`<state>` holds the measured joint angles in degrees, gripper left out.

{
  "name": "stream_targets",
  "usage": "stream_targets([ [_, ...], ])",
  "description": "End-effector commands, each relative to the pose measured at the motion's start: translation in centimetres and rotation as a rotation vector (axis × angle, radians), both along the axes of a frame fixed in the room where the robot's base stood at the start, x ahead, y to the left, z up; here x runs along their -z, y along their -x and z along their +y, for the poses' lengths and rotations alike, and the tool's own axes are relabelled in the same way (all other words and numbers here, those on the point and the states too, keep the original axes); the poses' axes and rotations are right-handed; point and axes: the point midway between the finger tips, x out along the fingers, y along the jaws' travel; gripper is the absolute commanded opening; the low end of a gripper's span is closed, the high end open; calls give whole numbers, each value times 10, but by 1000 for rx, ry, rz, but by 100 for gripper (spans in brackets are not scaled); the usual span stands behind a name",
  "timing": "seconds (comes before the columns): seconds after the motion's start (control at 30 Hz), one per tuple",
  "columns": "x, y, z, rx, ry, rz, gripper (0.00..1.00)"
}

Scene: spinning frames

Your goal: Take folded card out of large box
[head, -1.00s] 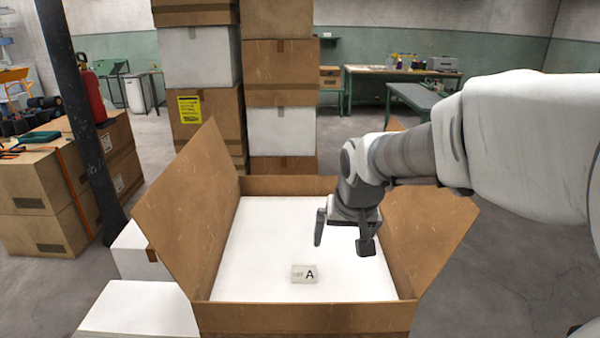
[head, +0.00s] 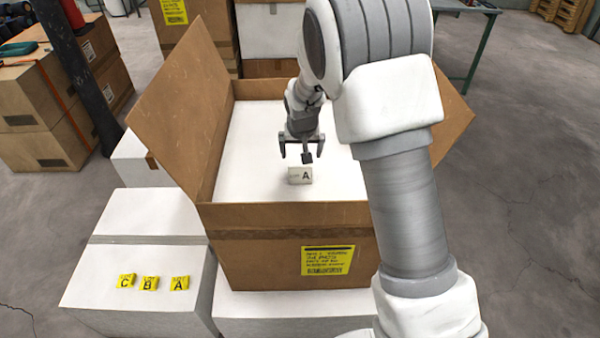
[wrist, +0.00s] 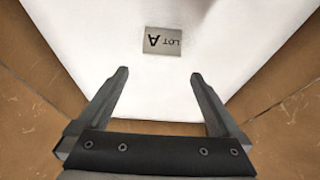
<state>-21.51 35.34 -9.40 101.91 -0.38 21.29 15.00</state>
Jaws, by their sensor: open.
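The folded card (head: 300,176), pale with "LOT A" printed on it, sits on the white inner floor of the large box (head: 265,217). The box is brown cardboard with its flaps open. My gripper (head: 303,153) is open and empty, inside the box outline and just behind the card in the head view. In the wrist view the card (wrist: 160,41) lies upside down in the picture, beyond the fingertips and roughly centred between them. The two fingers (wrist: 160,76) are apart and do not touch it. The exact height of my gripper above the card is hard to tell.
A white box (head: 140,225) at the left bears yellow cards marked C (head: 126,281), B (head: 149,283) and A (head: 180,283). The raised left flap (head: 180,100) stands tall beside the opening. Stacked cartons (head: 200,40) and a dark post (head: 85,70) stand behind.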

Motion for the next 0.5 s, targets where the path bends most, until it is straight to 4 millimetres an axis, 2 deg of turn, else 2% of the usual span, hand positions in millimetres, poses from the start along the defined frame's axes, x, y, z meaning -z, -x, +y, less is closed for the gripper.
stream_targets([
  [0.23,38,-15,0,0,1,2,100],
  [0.5,55,-23,0,0,0,0,100],
])
